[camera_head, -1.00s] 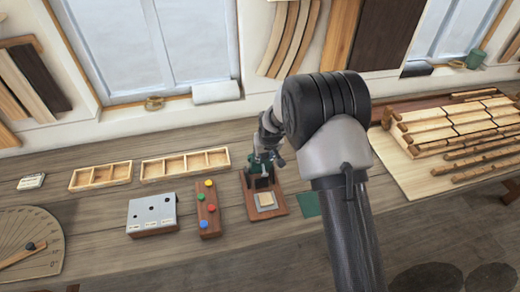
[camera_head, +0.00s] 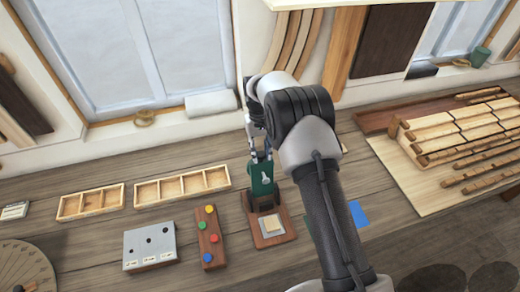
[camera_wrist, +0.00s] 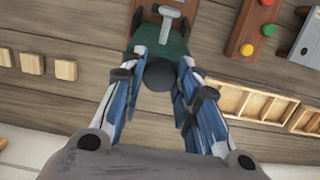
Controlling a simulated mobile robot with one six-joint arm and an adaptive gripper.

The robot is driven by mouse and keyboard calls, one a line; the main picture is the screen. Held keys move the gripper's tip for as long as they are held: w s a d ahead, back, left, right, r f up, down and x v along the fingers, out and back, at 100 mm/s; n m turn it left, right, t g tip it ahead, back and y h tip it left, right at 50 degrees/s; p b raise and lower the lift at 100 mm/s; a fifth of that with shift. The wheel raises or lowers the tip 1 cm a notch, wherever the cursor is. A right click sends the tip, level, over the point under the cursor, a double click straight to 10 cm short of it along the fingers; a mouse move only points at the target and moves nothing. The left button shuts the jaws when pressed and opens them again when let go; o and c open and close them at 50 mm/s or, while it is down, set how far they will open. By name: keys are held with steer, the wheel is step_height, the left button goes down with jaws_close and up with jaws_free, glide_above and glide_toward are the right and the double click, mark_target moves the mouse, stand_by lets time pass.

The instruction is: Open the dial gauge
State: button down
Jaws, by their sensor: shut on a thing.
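The dial gauge has a green upper part (camera_head: 262,178) with a silver stem on its face, raised over a dark wooden base (camera_head: 287,234). A pale square block (camera_head: 271,226) sits on the base's front. My gripper (camera_head: 261,154) is at the top of the green part. In the wrist view, my gripper's fingers (camera_wrist: 162,68) are shut around a dark round knob (camera_wrist: 160,75) at the edge of the green part (camera_wrist: 172,45). The silver T-shaped stem (camera_wrist: 170,20) shows beyond it. The gauge's hinge area is mostly hidden.
Left of the gauge are a board with coloured knobs (camera_head: 208,231) and a grey block with holes (camera_head: 147,262). Empty wooden trays (camera_head: 187,201) stand behind them. A blue patch (camera_head: 357,213) and a plank stack (camera_head: 462,124) lie to the right.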

steer(key=shift+s+f, duration=0.15)
steer(key=shift+s, duration=0.05)
steer(key=c, duration=1.6)
jaws_free()
steer(key=o, duration=0.4)
steer(key=shift+w, duration=0.1)
steer(key=r, duration=0.4)
steer(key=w+r, duration=0.1)
steer(key=r, duration=0.7)
steer(key=shift+w+a, duration=0.2)
steer(key=shift+w, duration=0.2)
